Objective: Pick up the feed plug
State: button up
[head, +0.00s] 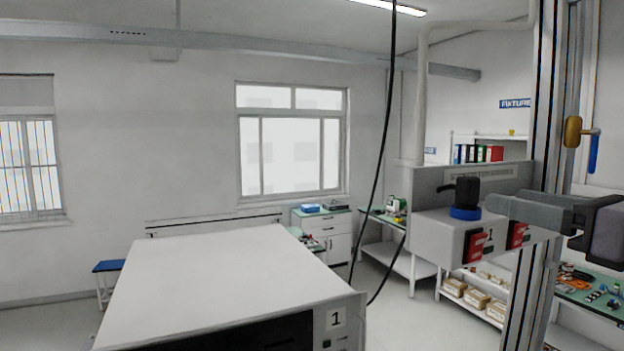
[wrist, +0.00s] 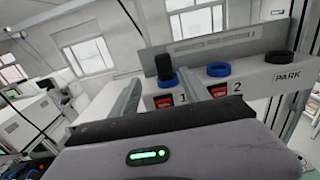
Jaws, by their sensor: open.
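The feed plug (head: 467,190) is a black upright cylinder with a short stub at its side. It stands in a blue ring (head: 465,213) on top of a pale grey housing marked 1. In the wrist view the plug (wrist: 166,67) shows beyond and between my two fingers. My gripper (head: 492,203) is open and empty, reaching in from the right at about the height of the plug's base. It also shows in the wrist view (wrist: 160,78), its fingers spread. Contact with the plug cannot be told.
A second blue ring (wrist: 219,70), marked 2, is empty. A black ring (wrist: 280,58) sits above the PARK label. A grey back panel (wrist: 230,42) stands behind the plug. Red switches (head: 475,246) are on the housing front. A large white cabinet (head: 225,270) stands left.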

aim_at(474, 193)
jog(key=x, duration=0.3)
jog(key=p+x, duration=0.1)
jog(key=x, duration=0.2)
jog(key=d+p+x, duration=0.1)
jog(key=x, duration=0.3)
jog(key=shift+w+f, duration=0.1)
jog(key=shift+w, duration=0.05)
jog(key=shift+s, duration=0.3)
jog(key=shift+c, duration=1)
grip_shut()
